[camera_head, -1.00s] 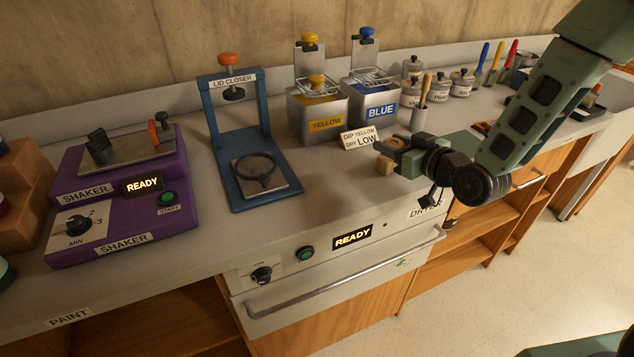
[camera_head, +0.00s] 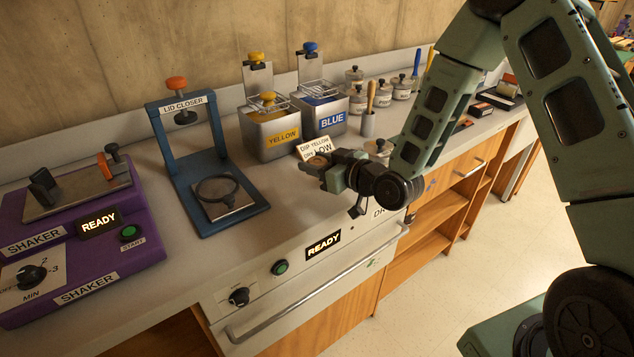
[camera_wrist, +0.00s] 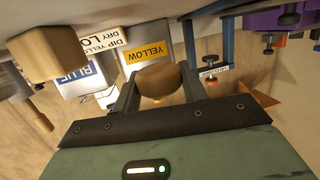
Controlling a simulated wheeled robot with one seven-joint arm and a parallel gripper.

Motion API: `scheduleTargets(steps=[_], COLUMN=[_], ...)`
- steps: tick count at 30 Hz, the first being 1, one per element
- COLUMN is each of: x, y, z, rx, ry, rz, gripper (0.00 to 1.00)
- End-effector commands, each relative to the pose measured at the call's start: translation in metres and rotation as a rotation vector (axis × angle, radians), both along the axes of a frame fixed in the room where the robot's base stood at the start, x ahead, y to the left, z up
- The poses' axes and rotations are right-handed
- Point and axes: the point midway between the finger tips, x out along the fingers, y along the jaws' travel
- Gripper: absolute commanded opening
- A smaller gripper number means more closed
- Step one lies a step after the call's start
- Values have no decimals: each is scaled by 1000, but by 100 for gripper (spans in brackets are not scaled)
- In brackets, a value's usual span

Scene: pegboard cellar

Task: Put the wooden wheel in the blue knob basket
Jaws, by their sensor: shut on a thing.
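The wooden wheel (camera_head: 318,161) is between the fingers of my gripper (camera_head: 322,168), which is shut on it. The wheel (camera_wrist: 160,80) also shows between the two fingers in the wrist view. My gripper is above the counter, in front of the dip sign. The blue-knob basket is a wire basket (camera_head: 320,88) at the top of the tank labelled BLUE (camera_head: 322,117), with a blue knob (camera_head: 310,47) on the upright behind. The basket's inside is hard to see. The gripper is in front of and below this basket in the picture, apart from it.
The yellow tank (camera_head: 270,137) stands left of the blue one. A sign (camera_head: 312,147) and a cup with a wooden handle (camera_head: 367,124) stand close by. Another wooden piece (camera_head: 379,146) is behind my gripper. A blue lid closer (camera_head: 190,165) stands further left.

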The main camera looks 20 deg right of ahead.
Motion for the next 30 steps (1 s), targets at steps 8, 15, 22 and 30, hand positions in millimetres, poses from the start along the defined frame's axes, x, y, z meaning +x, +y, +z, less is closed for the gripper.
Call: scheduleTargets(steps=[8, 15, 22, 30], x=[0, 0, 0, 0], y=[0, 0, 0, 0], z=[-26, -52, -53, -57], rx=[0, 0, 0, 0], ry=[2, 0, -1, -1], rz=[0, 1, 0, 0], gripper=[21, 21, 21, 56])
